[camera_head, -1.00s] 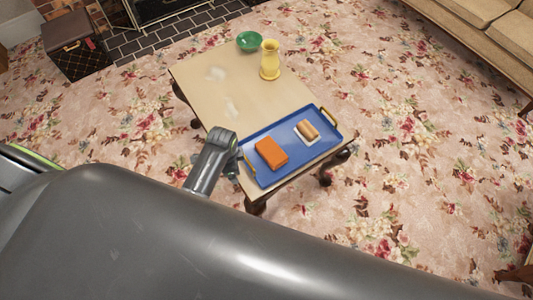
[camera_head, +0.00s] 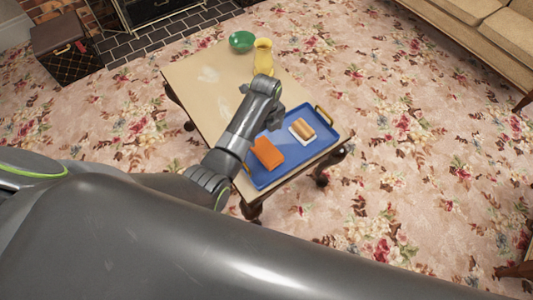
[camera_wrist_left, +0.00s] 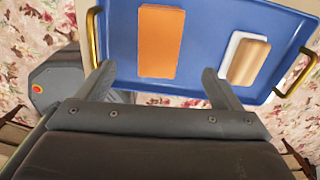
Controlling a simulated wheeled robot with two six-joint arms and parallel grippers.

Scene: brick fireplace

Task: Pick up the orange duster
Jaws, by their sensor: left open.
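The orange duster (camera_head: 268,152) is a flat rectangular block lying on the left part of the blue tray (camera_head: 262,181); part of one side is covered by my left arm in the head view. In the left wrist view the duster (camera_wrist_left: 160,40) lies ahead of my left gripper (camera_wrist_left: 157,72), roughly between its two spread fingers. The left gripper (camera_head: 263,97) is open and empty. It shows above the table in the head view, its fingers mostly hidden by the wrist. My right gripper is out of view.
A brown, bread-like item on a white base (camera_head: 302,129) lies on the tray beside the duster. A yellow vase (camera_head: 263,58) and a green bowl (camera_head: 242,41) stand at the table's (camera_head: 200,80) far end. The tray has raised yellow handles (camera_head: 323,115).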

